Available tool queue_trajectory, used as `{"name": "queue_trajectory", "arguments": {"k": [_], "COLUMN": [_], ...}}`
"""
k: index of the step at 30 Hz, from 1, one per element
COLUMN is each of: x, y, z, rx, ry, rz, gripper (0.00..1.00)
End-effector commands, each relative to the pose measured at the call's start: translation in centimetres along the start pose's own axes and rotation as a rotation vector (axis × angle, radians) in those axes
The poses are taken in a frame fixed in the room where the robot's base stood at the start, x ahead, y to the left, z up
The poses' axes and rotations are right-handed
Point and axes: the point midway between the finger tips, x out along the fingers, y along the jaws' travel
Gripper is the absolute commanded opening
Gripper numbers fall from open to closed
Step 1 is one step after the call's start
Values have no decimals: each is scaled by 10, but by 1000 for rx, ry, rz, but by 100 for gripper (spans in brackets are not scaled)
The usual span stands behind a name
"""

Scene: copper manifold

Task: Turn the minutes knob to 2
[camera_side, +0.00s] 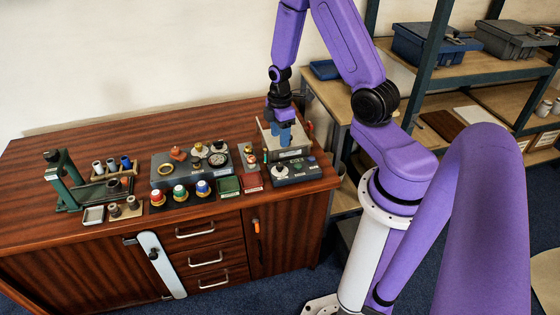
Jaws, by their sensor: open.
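A dark grey control box (297,179) sits near the right end of the wooden cabinet top. A pale round knob (281,171) is on its left part, and smaller controls are to the right of it. The markings are too small to read, so I cannot tell which control is the minutes knob or where it points.
A grey block with brass fittings (161,159), coloured caps (180,194), a green tray (229,185) and a red tray (252,182) lie to the left. A green press (66,183) stands at the far left. Shelves (470,75) stand at right. The front cabinet top is clear.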

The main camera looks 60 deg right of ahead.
Motion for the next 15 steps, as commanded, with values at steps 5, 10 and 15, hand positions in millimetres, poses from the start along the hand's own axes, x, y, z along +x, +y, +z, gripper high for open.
{"name": "queue_trajectory", "arguments": {"k": [5, 10, 15], "x": [25, 47, 69], "y": [-1, -1, 0], "z": [0, 0, 0], "rx": [0, 0, 0], "ry": [-1, -1, -1], "rz": [-4, -4, -3], "gripper": [52, 52, 52]}}
